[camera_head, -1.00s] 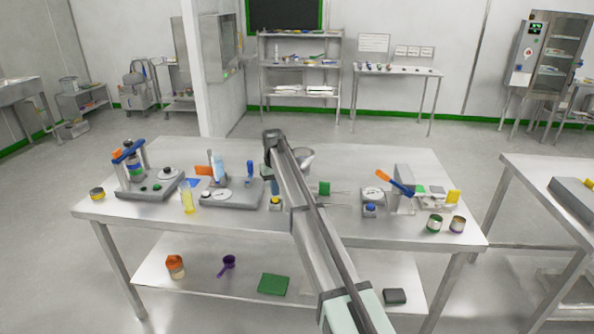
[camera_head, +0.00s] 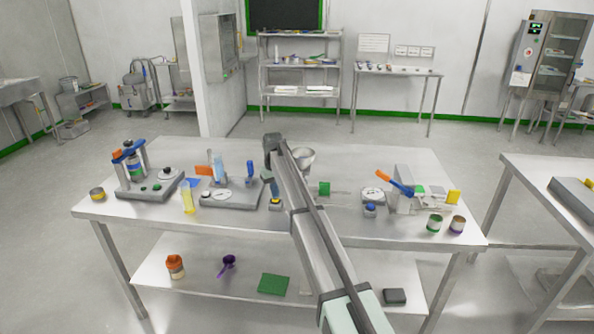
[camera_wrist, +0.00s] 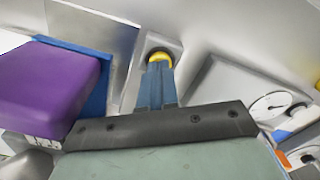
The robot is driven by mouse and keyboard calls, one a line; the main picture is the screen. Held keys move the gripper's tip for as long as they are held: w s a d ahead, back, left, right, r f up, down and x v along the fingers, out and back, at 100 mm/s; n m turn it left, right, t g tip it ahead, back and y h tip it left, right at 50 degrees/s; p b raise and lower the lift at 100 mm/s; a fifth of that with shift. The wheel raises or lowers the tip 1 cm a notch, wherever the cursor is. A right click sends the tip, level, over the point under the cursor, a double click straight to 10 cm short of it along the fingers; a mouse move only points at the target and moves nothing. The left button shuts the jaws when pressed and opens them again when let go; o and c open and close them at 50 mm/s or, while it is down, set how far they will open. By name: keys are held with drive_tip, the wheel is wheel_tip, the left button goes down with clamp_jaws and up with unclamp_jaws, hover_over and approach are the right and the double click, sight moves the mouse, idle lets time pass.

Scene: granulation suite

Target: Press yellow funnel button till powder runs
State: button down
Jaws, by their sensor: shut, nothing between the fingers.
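The yellow button (camera_head: 275,201) sits on a small grey box on the table, left of my arm. In the wrist view the yellow button (camera_wrist: 159,56) shows as a curved rim at my fingertips, its near part hidden by them. My gripper (camera_wrist: 157,68) is shut with nothing between its blue fingers, tips over the button; I cannot tell if they touch it. In the head view my gripper (camera_head: 274,190) points down just above it. A pale metal funnel (camera_head: 304,157) stands right behind my arm, partly hidden. I see no running powder.
A grey station with a dial (camera_head: 222,195) stands left of the button. A blue button box (camera_head: 370,209) and a scale (camera_head: 373,195) stand to the right. A purple block (camera_wrist: 50,88) is close on the left in the wrist view.

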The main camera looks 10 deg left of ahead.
drive_tip(key=shift+f, duration=0.4)
drive_tip(key=shift+r, duration=3.55)
drive_tip(key=shift+f, duration=2.55)
drive_tip(key=shift+f, duration=1)
drive_tip(key=shift+r, duration=3.55)
